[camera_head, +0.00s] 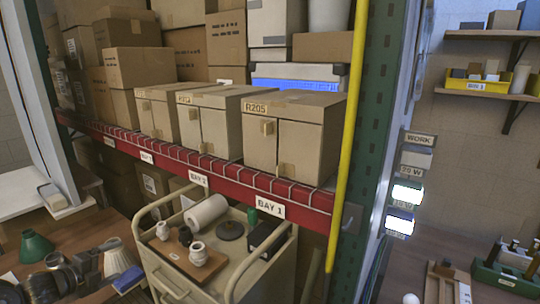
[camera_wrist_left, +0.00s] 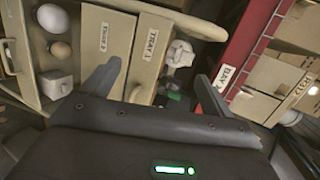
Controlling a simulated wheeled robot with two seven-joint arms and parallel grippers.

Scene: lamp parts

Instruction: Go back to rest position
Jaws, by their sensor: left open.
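My left gripper (camera_head: 88,268) is at the lower left of the head view, over the wooden table (camera_head: 75,238). In the left wrist view its two dark fingers (camera_wrist_left: 165,82) stand wide apart with nothing between them. A green lamp shade (camera_head: 35,247) stands on the table to the left of the gripper. A pale pleated lamp shade (camera_head: 118,259) stands just right of it; I cannot tell whether they touch. My right gripper is out of view.
A cream cart (camera_head: 180,278) with rails stands right of the table, carrying jars and a white roll (camera_head: 205,213). Behind it is a red-edged shelf (camera_head: 240,180) of boxes and a yellow post (camera_head: 348,130).

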